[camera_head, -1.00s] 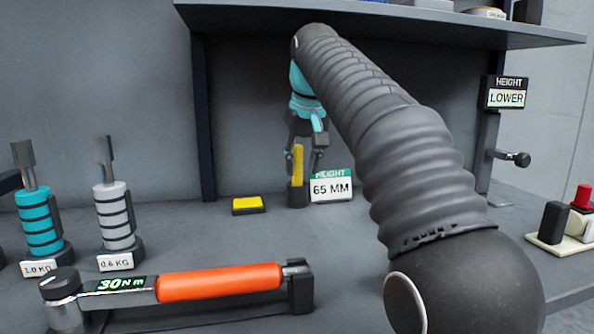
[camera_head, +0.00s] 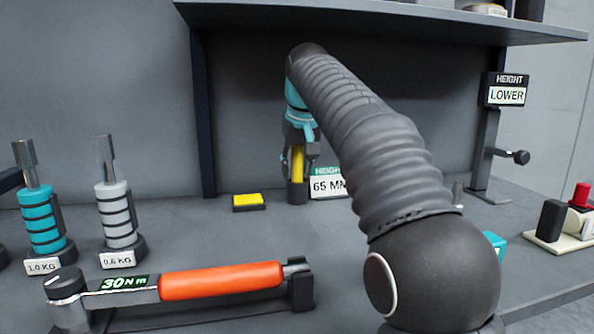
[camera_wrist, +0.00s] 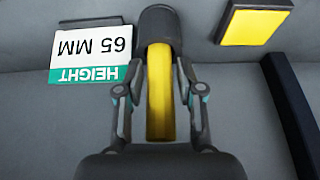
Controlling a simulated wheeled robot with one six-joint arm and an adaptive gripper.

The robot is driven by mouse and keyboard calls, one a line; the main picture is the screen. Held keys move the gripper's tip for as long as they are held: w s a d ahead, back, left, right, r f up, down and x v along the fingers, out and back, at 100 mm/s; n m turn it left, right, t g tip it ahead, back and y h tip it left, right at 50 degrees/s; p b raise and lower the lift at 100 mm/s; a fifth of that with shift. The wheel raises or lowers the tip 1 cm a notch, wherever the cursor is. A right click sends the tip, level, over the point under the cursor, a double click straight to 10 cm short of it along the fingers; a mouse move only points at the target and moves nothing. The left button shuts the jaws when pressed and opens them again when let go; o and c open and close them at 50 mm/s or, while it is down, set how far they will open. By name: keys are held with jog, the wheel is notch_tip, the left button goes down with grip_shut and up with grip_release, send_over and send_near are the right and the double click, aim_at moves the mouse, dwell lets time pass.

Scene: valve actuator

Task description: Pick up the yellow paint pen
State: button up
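The yellow paint pen (camera_wrist: 160,100) stands upright in a dark round holder (camera_wrist: 160,30) on the bench. It also shows in the head view (camera_head: 298,160), partly covered by my gripper. My gripper (camera_wrist: 159,72) is open, with one finger on each side of the pen. A narrow gap shows between each finger and the pen in the wrist view. In the head view my gripper (camera_head: 299,158) points down around the pen, just above the holder. The pen's upper end is hidden by my gripper.
A "HEIGHT 65 MM" sign (camera_head: 327,184) stands close beside the holder. A yellow pad (camera_head: 249,201) lies to the left. A shelf (camera_head: 400,22) overhangs the bench. An orange-handled torque wrench (camera_head: 220,281) lies in front; grey (camera_head: 116,215) and teal (camera_head: 40,220) weights stand left.

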jog(key=shift+c, duration=0.2)
grip_shut()
jog(key=shift+r, duration=0.1)
